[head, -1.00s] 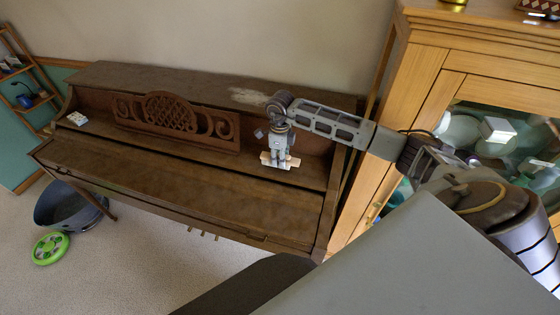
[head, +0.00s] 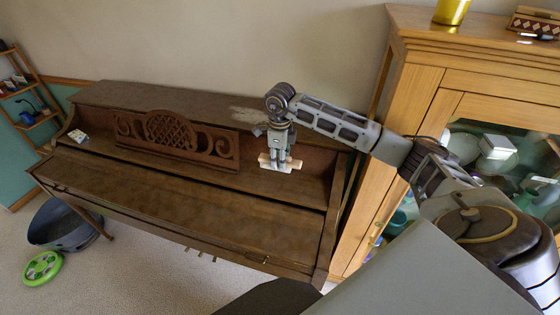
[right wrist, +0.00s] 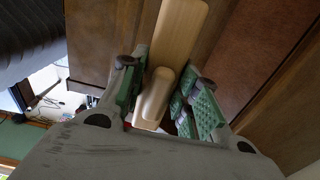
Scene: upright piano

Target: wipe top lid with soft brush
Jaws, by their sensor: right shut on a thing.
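The soft brush (head: 285,165) has a pale wooden body and is held in my right gripper (head: 279,158), in front of the piano's upright panel, below the lid's front edge. The right wrist view shows the wooden brush (right wrist: 178,42) between the green-padded fingers of the same gripper (right wrist: 168,95), shut on its handle. Its bristles cannot be made out. The brown top lid (head: 150,96) runs along the wall, with a pale dusty patch (head: 245,114) on its right part, partly behind my arm. My left gripper is not in view.
The carved music stand (head: 175,136) is left of the gripper. The closed key cover (head: 180,190) lies below. A wooden cabinet (head: 415,85) with glass doors stands close on the right.

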